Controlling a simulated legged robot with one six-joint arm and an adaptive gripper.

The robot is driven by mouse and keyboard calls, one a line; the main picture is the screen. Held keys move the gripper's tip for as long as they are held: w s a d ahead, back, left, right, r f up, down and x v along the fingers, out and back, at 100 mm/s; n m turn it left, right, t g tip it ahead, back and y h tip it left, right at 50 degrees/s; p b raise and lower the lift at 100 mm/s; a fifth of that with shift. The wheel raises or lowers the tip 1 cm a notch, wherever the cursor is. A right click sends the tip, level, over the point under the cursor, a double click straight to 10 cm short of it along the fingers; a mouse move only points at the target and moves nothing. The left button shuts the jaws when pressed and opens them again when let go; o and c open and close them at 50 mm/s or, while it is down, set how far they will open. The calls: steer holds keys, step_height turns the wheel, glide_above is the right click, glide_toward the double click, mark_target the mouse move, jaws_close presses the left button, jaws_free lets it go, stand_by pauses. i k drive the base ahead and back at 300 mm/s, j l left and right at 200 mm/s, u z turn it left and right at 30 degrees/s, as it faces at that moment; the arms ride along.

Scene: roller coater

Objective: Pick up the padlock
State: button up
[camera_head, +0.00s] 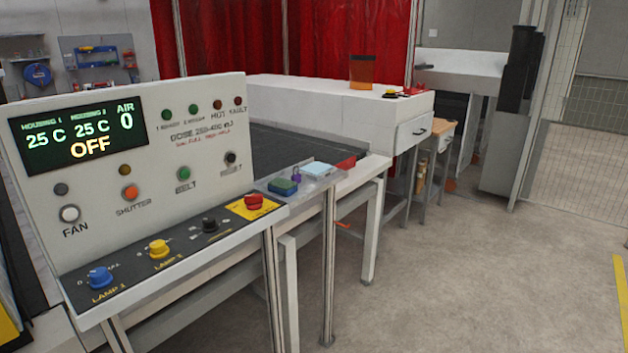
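A small purple object (296,174), which looks like the padlock, sits on a small grey tray (262,186) beside the control panel. It is between a green and blue block (283,187) and a pale blue flat item (318,169). It is too small here to make out its shackle clearly. My gripper is not in this view.
The control panel (200,130) with its knobs stands at left, ahead of the tray. A dark conveyor belt (285,150) and a white housing (330,105) lie behind. Table legs stand below the tray. The floor (470,270) at right is clear.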

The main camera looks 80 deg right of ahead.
mark_target(297, 178)
steer(key=k+z, duration=0.1)
steer(key=z, duration=0.65)
steer(key=k+z, duration=0.15)
steer(key=z, duration=0.2)
steer(key=l+z, duration=0.1)
steer(key=z, duration=1.45)
steer(key=i+z, duration=0.25)
steer(key=i, duration=0.3)
steer(key=i+z, duration=0.25)
steer(key=i, duration=0.3)
steer(key=i+j+z, duration=0.2)
steer(key=i, duration=0.3)
